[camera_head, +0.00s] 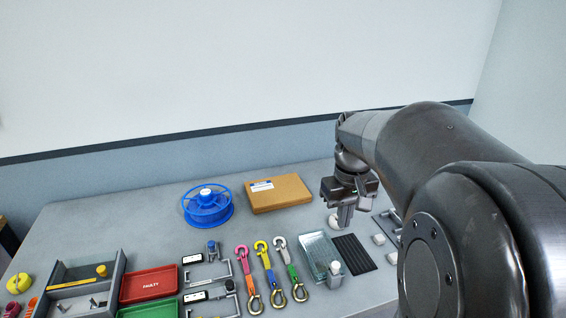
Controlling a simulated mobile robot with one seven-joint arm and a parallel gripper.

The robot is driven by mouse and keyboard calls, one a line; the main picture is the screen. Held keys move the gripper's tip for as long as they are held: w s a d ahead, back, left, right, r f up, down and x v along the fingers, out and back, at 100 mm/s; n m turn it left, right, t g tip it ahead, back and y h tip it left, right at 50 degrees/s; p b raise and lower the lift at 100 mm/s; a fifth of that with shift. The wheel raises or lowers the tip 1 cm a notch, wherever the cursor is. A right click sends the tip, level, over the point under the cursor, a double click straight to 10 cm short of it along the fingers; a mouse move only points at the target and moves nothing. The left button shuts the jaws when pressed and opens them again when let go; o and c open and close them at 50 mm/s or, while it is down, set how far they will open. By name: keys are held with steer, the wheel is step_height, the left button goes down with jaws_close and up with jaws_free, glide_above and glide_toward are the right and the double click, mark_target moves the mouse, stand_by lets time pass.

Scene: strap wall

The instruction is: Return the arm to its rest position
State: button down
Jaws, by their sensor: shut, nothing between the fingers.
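My arm reaches in from the right of the head view, over the right part of the grey table. My gripper (346,214) points down at its end. Its fingers are shut with nothing between them. It is above the table, close to a small white round thing that it partly hides. I cannot tell whether the fingertips touch that thing.
The table (110,215) holds a blue spool (207,207), a cardboard box (277,194), a red tray (149,284) marked FAULTY, a green tray (150,309), several colored straps with hooks (269,268), a clear tray (318,252) and a black ribbed mat (354,254). The back left is clear.

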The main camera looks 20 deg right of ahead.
steer(key=s+a+r+t, duration=0.1)
steer(key=s+a+t, duration=0.4)
steer(key=s+a, duration=0.6)
steer(key=a, duration=0.3)
steer(key=shift+s+r, duration=0.2)
steer(key=shift+r, duration=0.15)
stand_by(2.1)
